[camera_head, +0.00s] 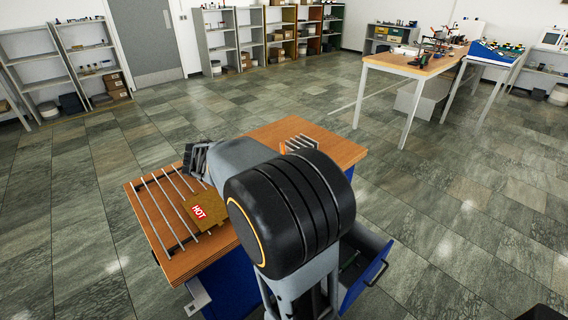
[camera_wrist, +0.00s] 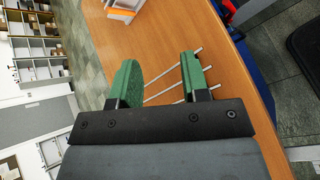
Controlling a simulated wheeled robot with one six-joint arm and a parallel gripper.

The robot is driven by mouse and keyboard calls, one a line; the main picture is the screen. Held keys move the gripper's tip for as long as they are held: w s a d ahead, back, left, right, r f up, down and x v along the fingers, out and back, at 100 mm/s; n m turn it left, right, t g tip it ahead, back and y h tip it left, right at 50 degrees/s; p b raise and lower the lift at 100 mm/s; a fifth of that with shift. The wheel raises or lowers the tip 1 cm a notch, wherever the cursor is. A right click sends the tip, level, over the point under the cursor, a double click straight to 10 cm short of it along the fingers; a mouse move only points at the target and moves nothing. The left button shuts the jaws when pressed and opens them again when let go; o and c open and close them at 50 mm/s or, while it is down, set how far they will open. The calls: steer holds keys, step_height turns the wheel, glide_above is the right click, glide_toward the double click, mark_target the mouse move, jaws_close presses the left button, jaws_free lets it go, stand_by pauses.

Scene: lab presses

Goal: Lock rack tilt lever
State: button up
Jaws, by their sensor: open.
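A rack of parallel metal rods (camera_head: 170,207) lies on the left part of the wooden bench. A smaller rack of thin rods (camera_head: 301,143) stands at the bench's far edge, with a small orange part (camera_head: 283,148) at its left. I cannot make out for certain which part is the tilt lever. My gripper (camera_head: 196,158) is above the bench, near the far end of the left rods. In the wrist view my gripper (camera_wrist: 158,60) has green fingers, apart and empty. Metal rods (camera_wrist: 196,74) show beyond and between them; no contact is visible. My arm hides the middle of the bench.
A brown pad marked HOT (camera_head: 205,209) lies by the left rods. The wooden bench top (camera_head: 330,142) has clear room at the right. An open blue drawer (camera_head: 366,270) sticks out below. Shelves (camera_head: 245,38) and another table (camera_head: 415,66) stand farther off.

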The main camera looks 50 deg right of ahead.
mark_target(282, 146)
steer(key=w+d+f+n+t+h+b, duration=0.1)
steer(key=w+d+f+n+h+b, duration=0.6)
steer(key=w+d+f+n, duration=0.35)
steer(key=shift+m, duration=0.45)
steer(key=shift+w+d+r, duration=0.15)
steer(key=shift+w+d, duration=0.2)
steer(key=shift+d, duration=2.15)
steer(key=shift+w+d+r, duration=0.1)
steer(key=shift+w+d, duration=0.25)
steer(key=shift+d, duration=2.1)
steer(key=shift+w+d+r, duration=0.15)
steer(key=shift+w+d, duration=0.2)
steer(key=shift+d, duration=2.15)
jaws_close()
